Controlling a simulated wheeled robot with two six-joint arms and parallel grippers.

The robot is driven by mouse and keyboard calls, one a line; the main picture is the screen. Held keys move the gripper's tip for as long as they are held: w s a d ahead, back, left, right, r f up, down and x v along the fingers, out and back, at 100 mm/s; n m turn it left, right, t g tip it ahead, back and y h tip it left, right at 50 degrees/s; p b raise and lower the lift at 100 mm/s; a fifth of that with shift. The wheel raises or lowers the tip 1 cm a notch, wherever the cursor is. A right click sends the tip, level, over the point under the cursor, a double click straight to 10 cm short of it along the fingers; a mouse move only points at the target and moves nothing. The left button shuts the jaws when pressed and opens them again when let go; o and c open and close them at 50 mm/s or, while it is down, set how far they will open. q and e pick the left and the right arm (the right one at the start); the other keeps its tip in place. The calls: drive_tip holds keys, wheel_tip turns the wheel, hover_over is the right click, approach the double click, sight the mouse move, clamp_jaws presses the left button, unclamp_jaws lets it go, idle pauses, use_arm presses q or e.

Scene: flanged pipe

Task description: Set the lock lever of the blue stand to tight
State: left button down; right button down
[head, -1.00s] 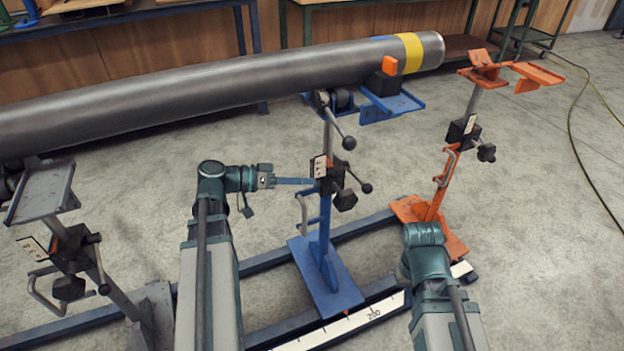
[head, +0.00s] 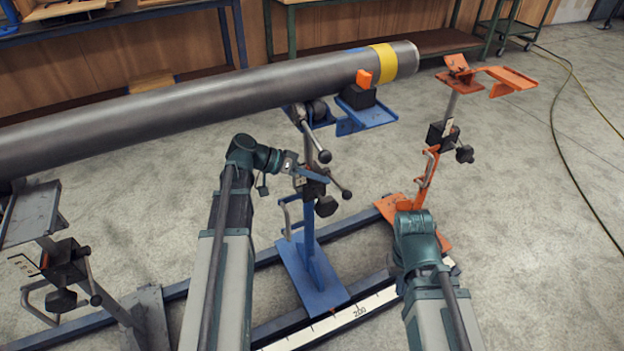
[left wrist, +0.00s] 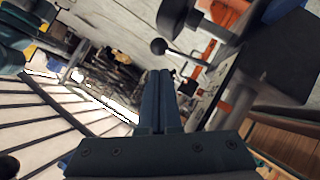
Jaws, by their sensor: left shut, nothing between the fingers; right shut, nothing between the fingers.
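The blue stand (head: 309,232) stands upright on its blue base, with its roller head under the pipe (head: 220,95). A dark clamp block sits on its post. A lock lever with a dark ball end (head: 346,194) slopes down to the right from the block; another ball-ended handle (head: 325,157) hangs above. My left gripper (head: 326,180) is shut and empty, its fingers crossing in front of the block close to the lever; contact cannot be told. In the left wrist view the shut fingers (left wrist: 160,75) point toward a ball-ended lever (left wrist: 159,46). My right gripper's fingers are hidden behind its wrist.
An orange stand (head: 428,175) stands to the right, a grey stand (head: 62,262) to the left. The pipe runs above my left arm. A dark rail with a white scale (head: 350,316) runs along the floor. Floor right of the orange stand is mostly clear.

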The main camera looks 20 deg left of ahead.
sight(343, 191)
use_arm(q)
drive_tip(key=shift+b+x, duration=0.85)
drive_tip(key=shift+x, duration=1.65)
drive_tip(key=shift+s+d+f+b, duration=0.1)
drive_tip(key=shift+s+f+b, duration=0.05)
drive_tip(key=shift+f+b, duration=0.3)
drive_tip(key=shift+s+d+f+b, duration=0.1)
drive_tip(key=shift+d+f+b, duration=0.05)
drive_tip(key=shift+f+b, duration=0.3)
drive_tip(key=shift+r, duration=0.15)
